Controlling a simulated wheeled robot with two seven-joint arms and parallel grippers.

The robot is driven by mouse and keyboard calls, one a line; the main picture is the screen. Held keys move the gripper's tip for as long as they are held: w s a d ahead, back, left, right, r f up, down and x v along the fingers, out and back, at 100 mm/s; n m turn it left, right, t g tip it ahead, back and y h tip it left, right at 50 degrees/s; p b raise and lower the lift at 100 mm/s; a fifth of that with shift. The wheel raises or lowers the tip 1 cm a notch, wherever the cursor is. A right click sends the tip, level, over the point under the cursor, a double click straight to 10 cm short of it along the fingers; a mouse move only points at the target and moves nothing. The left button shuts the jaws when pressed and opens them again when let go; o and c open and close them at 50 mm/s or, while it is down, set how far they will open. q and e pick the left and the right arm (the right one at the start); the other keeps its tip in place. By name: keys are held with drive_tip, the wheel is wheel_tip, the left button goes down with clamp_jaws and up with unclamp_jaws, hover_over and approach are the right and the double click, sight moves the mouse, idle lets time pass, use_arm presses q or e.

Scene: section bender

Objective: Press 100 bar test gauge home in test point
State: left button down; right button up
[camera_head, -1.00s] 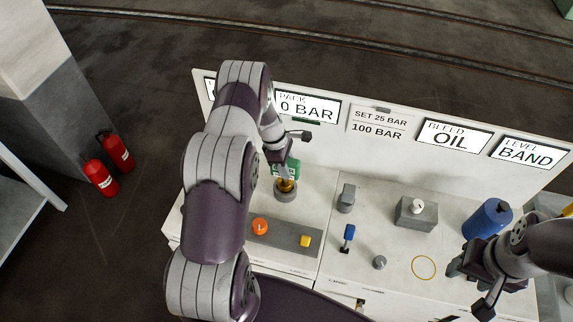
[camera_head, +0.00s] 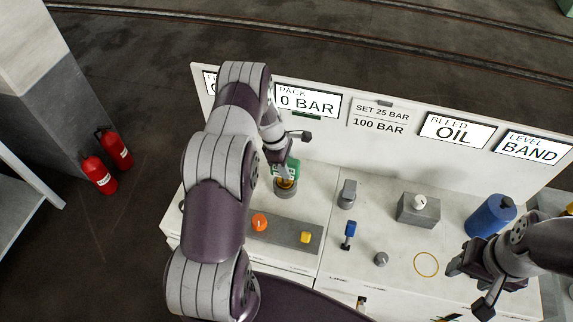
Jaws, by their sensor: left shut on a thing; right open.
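The test gauge (camera_head: 292,168) is green with a pale face and a brass-coloured stem. It stands over the grey round test point (camera_head: 286,190) on the left part of the bench, and its stem is at the test point's top. I cannot tell how deep the stem sits. My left gripper (camera_head: 286,152) is shut on the gauge from above and behind, and my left arm hides part of the bench. My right gripper (camera_head: 469,281) is open and empty over the right front of the bench.
A grey strip (camera_head: 282,234) carries an orange knob (camera_head: 259,222) and a yellow knob (camera_head: 305,237). A blue-handled lever (camera_head: 349,230), a grey block (camera_head: 418,208), a yellow ring (camera_head: 426,265) and a blue canister (camera_head: 490,214) stand to the right. A sign panel (camera_head: 318,123) runs along the back.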

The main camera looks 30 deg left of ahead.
use_arm(q)
drive_tip(key=c, duration=0.6)
unclamp_jaws()
drive_tip(key=shift+f, duration=0.1)
drive_tip(key=b+v, duration=0.3)
drive_tip(key=v, duration=0.9)
drive_tip(key=shift+r, duration=0.4)
